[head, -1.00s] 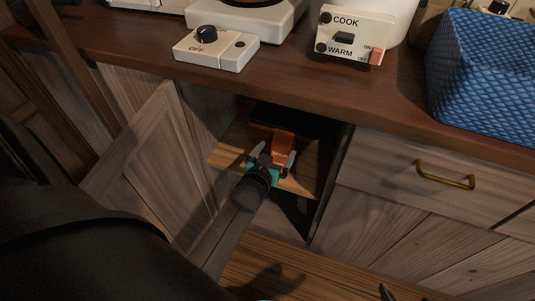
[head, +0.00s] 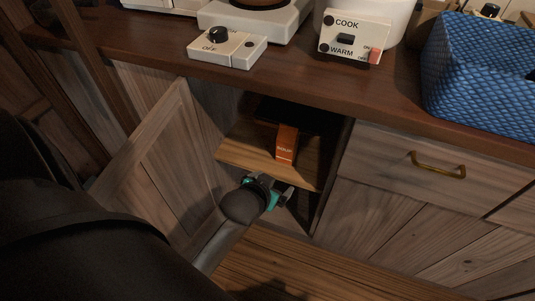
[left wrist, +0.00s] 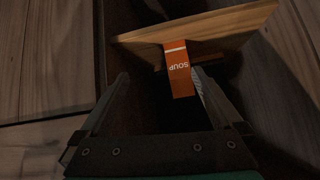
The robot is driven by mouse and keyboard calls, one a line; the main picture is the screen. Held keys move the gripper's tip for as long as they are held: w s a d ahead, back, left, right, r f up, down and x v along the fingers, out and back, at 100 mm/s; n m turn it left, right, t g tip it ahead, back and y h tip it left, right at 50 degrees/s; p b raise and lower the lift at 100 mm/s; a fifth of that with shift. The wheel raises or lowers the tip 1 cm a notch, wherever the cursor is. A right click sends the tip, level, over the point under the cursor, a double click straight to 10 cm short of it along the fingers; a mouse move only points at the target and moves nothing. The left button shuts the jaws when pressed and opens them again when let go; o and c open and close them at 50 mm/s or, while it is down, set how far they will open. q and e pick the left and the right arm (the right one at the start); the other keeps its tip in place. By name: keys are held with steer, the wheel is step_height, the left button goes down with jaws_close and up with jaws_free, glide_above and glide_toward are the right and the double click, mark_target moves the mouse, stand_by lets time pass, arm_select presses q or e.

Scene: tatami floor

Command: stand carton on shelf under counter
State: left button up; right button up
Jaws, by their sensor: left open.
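An orange soup carton (head: 286,143) stands upright on the wooden shelf (head: 243,152) inside the open cabinet under the counter. In the left wrist view the carton (left wrist: 179,72) shows its "SOUP" label, with the shelf board (left wrist: 222,28) around its base. My left gripper (head: 270,188) is open and empty, in front of and below the shelf edge, apart from the carton in the head view. Its spread fingers show in the left wrist view (left wrist: 158,85). My right gripper is not in the now frames.
The cabinet door (head: 150,165) hangs open at the left. The counter (head: 300,85) overhangs the opening and bears a control box (head: 228,48), a cooker (head: 354,40) and a blue basket (head: 485,80). A drawer with a brass handle (head: 438,166) is at the right.

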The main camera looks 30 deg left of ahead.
arm_select(q)
steer(key=s+d+r+m+g+h, duration=0.2)
steer(key=s+d, duration=0.5)
steer(key=s, duration=0.5)
steer(key=r+g, duration=0.1)
steer(key=g, duration=0.1)
steer(key=shift+s+m+g, duration=0.3)
steer(key=shift+s, duration=0.1)
